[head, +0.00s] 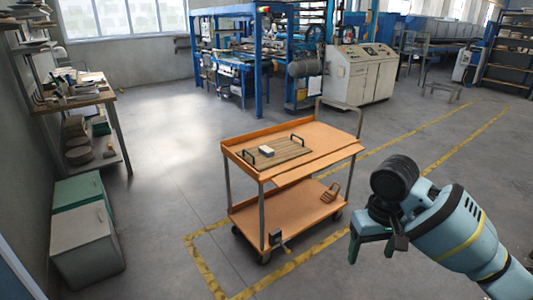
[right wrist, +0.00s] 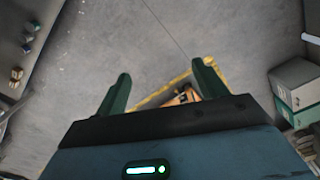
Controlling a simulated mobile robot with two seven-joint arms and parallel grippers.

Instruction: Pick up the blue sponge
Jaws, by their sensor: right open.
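I cannot make out a clearly blue sponge in either view. A small pale block with a darker side (head: 266,151) lies on a brown wooden tray (head: 292,147) with black handles, on the top of an orange cart (head: 325,136). It is too small to tell whether it is the sponge. My right gripper (head: 376,244) is in front and to the right of the cart, apart from it. In the right wrist view its two green fingers (right wrist: 163,78) are spread, with nothing between them but floor and part of the cart beyond. My left gripper is not in view.
The cart's lower shelf holds a small brown rack (head: 330,192). Cabinets (head: 84,236) and a loaded shelf (head: 85,98) line the left wall. A grey machine cabinet (head: 358,75) stands behind. Yellow lines (head: 205,268) mark the floor, which is clear around the cart.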

